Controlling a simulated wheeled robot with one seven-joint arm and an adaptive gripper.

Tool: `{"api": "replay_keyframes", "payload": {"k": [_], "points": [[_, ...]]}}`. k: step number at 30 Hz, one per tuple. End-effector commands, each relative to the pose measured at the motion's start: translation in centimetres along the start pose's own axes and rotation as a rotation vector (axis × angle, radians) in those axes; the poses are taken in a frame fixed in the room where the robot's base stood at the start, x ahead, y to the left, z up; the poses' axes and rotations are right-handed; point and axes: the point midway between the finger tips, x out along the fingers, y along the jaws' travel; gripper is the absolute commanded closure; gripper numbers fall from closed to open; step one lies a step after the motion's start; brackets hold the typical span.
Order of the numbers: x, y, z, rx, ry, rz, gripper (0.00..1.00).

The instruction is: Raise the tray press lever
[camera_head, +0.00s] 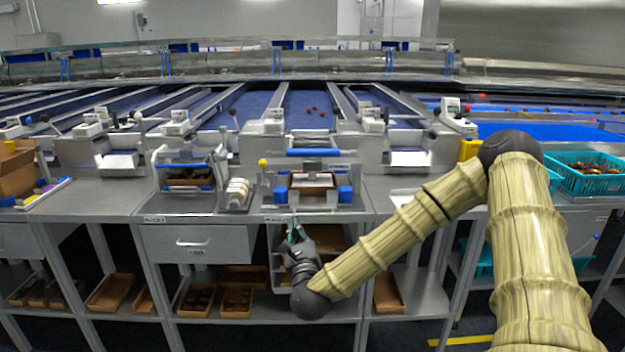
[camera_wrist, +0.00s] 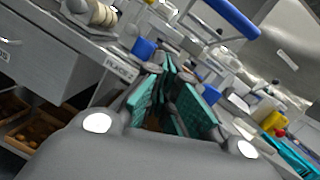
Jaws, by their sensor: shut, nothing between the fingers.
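The tray press (camera_head: 312,165) stands on the bench in the middle of the head view, with a brown tray (camera_head: 312,180) between its blue blocks. A blue crossbar (camera_head: 313,152) spans the press at the back, level; it also shows in the wrist view (camera_wrist: 232,18). A yellow knob (camera_head: 262,162) stands at the press's left side; I cannot tell which part is the lever. My gripper (camera_head: 293,228), with teal finger pads, is shut and empty in front of the bench's edge, below the press and apart from it. In the wrist view my gripper (camera_wrist: 172,70) points toward the press.
A similar station (camera_head: 188,172) stands left of the press, with a roll holder (camera_head: 238,192) between them. A drawer (camera_head: 195,243) sits under the bench at left. Shelves below hold brown boxes (camera_head: 237,300). A teal crate (camera_head: 590,175) stands at far right.

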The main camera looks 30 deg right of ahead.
Motion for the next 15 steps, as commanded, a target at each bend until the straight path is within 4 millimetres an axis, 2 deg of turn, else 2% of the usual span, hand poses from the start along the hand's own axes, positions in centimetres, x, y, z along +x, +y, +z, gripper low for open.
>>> {"api": "replay_keyframes", "payload": {"k": [1, 3, 6, 10, 15], "points": [[0.7, -1.7, 0.6, 0.068, -0.023, -0.051, 1.00], [1.3, -3.5, 1.4, 0.149, -0.051, -0.103, 1.00], [1.8, -5.2, 2.2, 0.226, -0.082, -0.152, 1.00], [2.0, -6.2, 2.7, 0.270, -0.101, -0.178, 1.00], [2.0, -6.3, 2.8, 0.275, -0.103, -0.180, 1.00]]}}
